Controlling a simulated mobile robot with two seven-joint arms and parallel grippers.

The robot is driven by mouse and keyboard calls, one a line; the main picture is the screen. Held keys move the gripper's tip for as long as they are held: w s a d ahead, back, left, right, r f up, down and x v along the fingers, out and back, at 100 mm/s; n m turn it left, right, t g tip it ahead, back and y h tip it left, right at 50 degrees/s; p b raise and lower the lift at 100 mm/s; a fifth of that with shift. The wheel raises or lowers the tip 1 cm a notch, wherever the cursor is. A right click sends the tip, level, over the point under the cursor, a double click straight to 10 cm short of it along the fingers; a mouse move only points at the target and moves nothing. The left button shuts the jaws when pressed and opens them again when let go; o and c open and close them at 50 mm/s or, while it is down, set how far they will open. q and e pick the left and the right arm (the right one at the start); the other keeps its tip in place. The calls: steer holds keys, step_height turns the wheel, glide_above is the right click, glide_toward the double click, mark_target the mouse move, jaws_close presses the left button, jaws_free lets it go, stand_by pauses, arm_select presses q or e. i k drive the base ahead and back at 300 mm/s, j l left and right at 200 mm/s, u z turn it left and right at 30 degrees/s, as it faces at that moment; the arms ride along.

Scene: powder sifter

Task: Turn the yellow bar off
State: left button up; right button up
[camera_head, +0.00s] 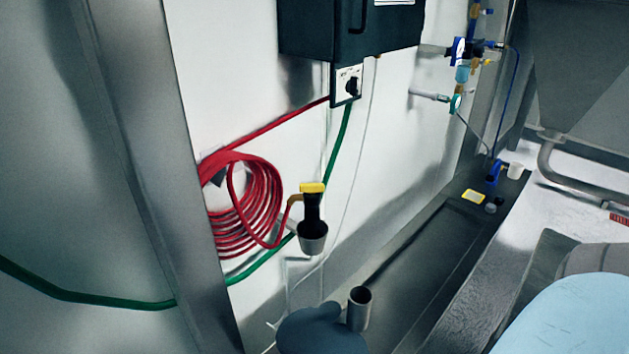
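The yellow bar (312,188) is a short, flat yellow handle near the middle of the head view. It lies roughly level across the top of a black fitting (312,210). Below the fitting is a grey metal cup-like part (313,240). A brass-coloured piece joins the fitting on its left, beside the red hose (240,215). Nothing is touching the yellow bar. I see no gripper fingers in the view, so the state of both grippers is hidden.
A dark control box (350,30) with a black knob hangs above. A green hose (85,297) runs along the wall. A metal post (150,160) stands left. A grey open tube (359,308) and rounded blue-grey shape (322,331) are below. The space before the bar looks clear.

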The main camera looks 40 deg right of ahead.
mark_target(309, 187)
steer(key=i+z, duration=0.15)
steer(key=z, duration=1.2)
